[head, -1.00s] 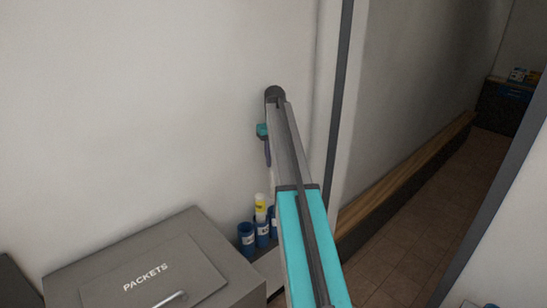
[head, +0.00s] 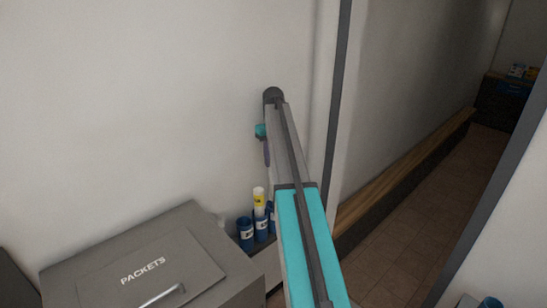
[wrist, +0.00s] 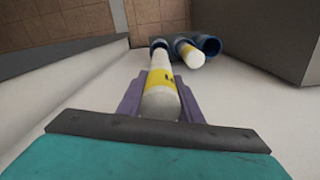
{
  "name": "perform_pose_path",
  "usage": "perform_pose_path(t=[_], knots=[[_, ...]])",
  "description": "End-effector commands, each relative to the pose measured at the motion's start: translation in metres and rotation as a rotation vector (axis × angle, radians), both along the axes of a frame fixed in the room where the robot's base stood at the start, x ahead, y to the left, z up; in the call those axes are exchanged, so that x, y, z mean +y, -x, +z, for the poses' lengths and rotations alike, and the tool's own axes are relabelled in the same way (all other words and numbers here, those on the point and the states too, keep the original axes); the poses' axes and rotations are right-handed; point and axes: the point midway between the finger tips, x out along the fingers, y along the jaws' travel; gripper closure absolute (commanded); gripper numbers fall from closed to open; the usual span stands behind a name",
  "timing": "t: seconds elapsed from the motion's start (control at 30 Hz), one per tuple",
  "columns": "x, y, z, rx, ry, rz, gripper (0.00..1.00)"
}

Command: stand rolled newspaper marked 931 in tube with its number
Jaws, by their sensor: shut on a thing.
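My gripper (wrist: 160,98) is shut on a rolled newspaper (wrist: 161,103), white with a yellow band, between its purple fingers. A dark mark shows on the band, but I cannot read it. The roll's far end points at the left blue tube (wrist: 155,42) in the wrist view; I cannot tell whether it is inside or just above the mouth. A second rolled newspaper (wrist: 191,57) with a yellow band is at the middle tube. In the head view my gripper (head: 266,152) is partly hidden by my arm, above the blue tubes (head: 245,236), whose labels are too small to read.
A grey box lettered PACKETS (head: 143,270) stands to the left of the tubes. The pale wall (head: 150,100) is close behind them. A low wooden-topped ledge (head: 405,170) and tiled floor (head: 400,240) lie to the right.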

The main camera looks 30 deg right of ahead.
Motion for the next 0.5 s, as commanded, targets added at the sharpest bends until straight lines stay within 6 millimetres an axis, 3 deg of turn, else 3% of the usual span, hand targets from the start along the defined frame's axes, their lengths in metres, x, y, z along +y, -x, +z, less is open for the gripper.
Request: perform_pose_path(t=[0.5], knots=[[-0.001,0.0,-0.028,-0.001,0.0,-0.001,1.0]])
